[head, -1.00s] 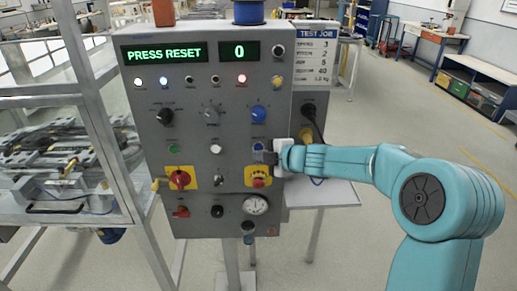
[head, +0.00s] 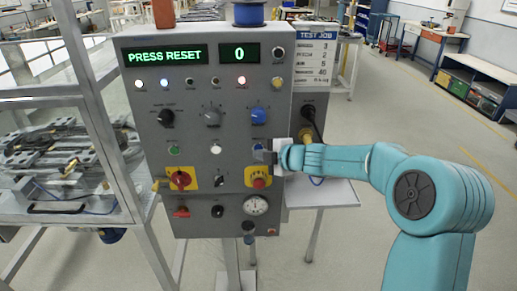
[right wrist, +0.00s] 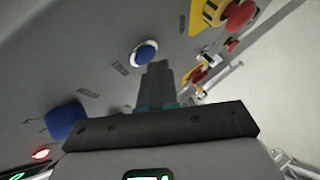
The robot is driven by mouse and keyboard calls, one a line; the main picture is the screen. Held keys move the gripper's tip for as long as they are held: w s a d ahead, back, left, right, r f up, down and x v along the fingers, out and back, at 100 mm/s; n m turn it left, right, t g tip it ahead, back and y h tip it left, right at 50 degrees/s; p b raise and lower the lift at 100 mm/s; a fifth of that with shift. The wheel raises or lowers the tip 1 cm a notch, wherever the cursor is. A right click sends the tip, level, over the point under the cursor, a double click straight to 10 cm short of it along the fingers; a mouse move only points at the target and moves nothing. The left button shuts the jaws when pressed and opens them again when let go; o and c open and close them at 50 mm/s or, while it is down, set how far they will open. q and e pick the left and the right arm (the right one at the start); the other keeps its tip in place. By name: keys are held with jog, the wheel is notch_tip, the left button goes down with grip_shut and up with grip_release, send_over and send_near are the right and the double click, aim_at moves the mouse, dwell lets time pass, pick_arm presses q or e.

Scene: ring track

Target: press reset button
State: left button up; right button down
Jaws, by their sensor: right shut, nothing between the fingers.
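A grey control panel (head: 190,100) stands in front of me, its green display (head: 165,55) reading PRESS RESET. A small blue button with a pale ring (right wrist: 145,53), apparently the reset button, is on the panel's right side. It also shows, partly covered, beside my gripper in the head view (head: 258,146). My right gripper (head: 266,156) is shut and empty, reaching in from the right. In the right wrist view its fingertips (right wrist: 157,66) lie close to the button, just below and right of it; I cannot tell if they touch. My left gripper is out of view.
A red mushroom button on a yellow plate (head: 258,177) sits just below the gripper. A blue knob (head: 259,116) is above it. A second display (head: 239,53) reads 0. A small side shelf (head: 325,194) and a metal frame (head: 105,120) flank the panel.

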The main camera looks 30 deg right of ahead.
jog(key=shift+w+d+p, duration=0.2)
jog(key=shift+w+p, duration=0.15)
jog(key=shift+p, duration=0.1)
dwell(0.5)
dwell(0.3)
jog(key=shift+s+a+b, duration=0.45)
jog(key=shift+s+b, duration=0.05)
jog(key=shift+s, duration=0.25)
jog(key=s+a, duration=0.1)
jog(key=s+b, duration=0.1)
jog(key=s+a+b, duration=0.1)
jog(key=s, duration=0.1)
jog(key=shift+s+a, duration=0.1)
jog(key=shift+a, duration=0.2)
dwell(0.5)
